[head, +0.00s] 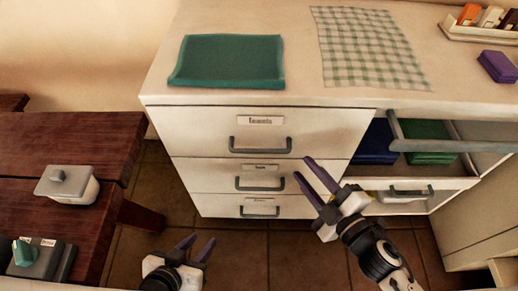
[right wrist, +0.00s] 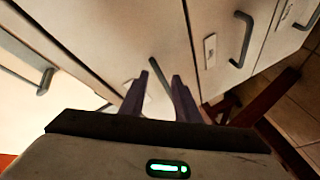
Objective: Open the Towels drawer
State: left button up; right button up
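The white cabinet has a left column of closed drawers. The top drawer (head: 186,128) carries a small label (head: 260,120) that seems to read Towels, though the letters are blurred. Its dark bar handle (head: 260,148) is free. My right gripper (head: 304,166) is open and empty, below and right of that handle in the head view. In the right wrist view its fingers (right wrist: 160,76) are parted, with a dark handle bar showing between their tips; I cannot tell whether they touch it. My left gripper (head: 200,242) is open and empty, low in front of the cabinet.
An upper right drawer (head: 465,147) stands open, with blue cloth (head: 375,142) and green cloth (head: 428,130) inside. The countertop holds a green folded towel (head: 228,60), a checked cloth (head: 370,45) and a purple block (head: 497,66). A dark wooden bench (head: 95,130) is at left.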

aim_at(260, 151)
jog(key=w+a+n+g+y, duration=0.1)
jog(key=w+a+n, duration=0.1)
jog(key=a+n, duration=0.1)
jog(key=w+a+n+g+y, duration=0.1)
jog(key=w+a+n, duration=0.1)
jog(key=a+n, duration=0.1)
jog(key=w+a+f+n+y, duration=0.1)
jog(key=w+a+n+y, duration=0.1)
jog(key=a, duration=0.3)
jog(key=shift+w+a+n+g, duration=0.2)
jog(key=shift+w+n+g, duration=0.2)
jog(key=shift+w+n, duration=0.15)
jog(key=shift+r, duration=0.1)
grip_shut()
